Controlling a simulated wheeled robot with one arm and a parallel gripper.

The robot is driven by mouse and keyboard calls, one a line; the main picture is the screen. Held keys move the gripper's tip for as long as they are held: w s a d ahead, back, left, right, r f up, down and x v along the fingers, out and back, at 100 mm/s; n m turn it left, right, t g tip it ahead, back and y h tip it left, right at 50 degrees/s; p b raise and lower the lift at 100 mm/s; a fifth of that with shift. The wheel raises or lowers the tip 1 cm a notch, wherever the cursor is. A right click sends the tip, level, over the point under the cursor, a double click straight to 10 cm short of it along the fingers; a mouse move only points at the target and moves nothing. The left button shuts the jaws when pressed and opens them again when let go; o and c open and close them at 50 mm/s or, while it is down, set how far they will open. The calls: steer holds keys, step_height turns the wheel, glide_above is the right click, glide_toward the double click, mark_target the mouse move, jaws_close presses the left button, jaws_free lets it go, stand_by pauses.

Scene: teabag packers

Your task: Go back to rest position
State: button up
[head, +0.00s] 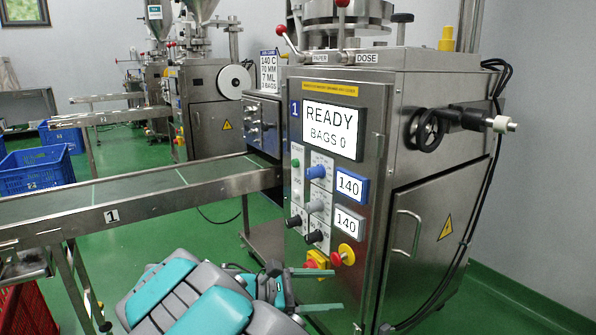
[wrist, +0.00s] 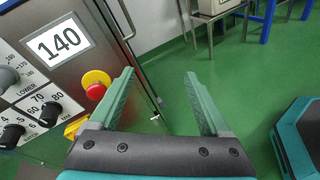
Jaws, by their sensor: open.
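My gripper (head: 336,289) is low in the head view, in front of the lower control panel of machine 1 (head: 418,215). In the wrist view my gripper (wrist: 159,75) has its two green fingers spread apart with nothing between them. Green floor and part of the steel cabinet show behind the fingers. The red emergency knob on its yellow base (wrist: 96,85) is left of the left finger, apart from it as far as I can tell. The machine's screen (head: 333,128) reads READY, BAGS 0.
Conveyor 1 (head: 111,204) runs left from the machine. Blue crates (head: 38,169) and a red crate (head: 30,308) stand at the left. Another packing machine (head: 205,110) is behind. A side handwheel (head: 427,131) and black cables stick out at the right. Green floor (wrist: 235,70) is open in the wrist view.

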steer(key=s+d+r+m+g+y+p, duration=0.2)
steer(key=s+d+m+g+y, duration=0.6)
steer(key=s+d, duration=0.85)
steer(key=s+a+m+y+p, duration=0.1)
steer(key=s+a+m+y, duration=0.1)
steer(key=s, duration=0.3)
steer(key=s+a+f+m+t+y, duration=0.1)
steer(key=s+a+m+y, duration=0.1)
steer(key=s, duration=0.4)
steer(key=s+a+m+t+y+p, duration=0.1)
steer(key=s+a+m+y, duration=0.2)
steer(key=s+m, duration=0.1)
steer(key=shift+s+a+f+p, duration=0.2)
steer(key=shift+s+a+p, duration=0.1)
steer(key=shift+s, duration=0.6)
steer(key=shift+d, duration=0.1)
steer(key=shift+c, duration=0.4)
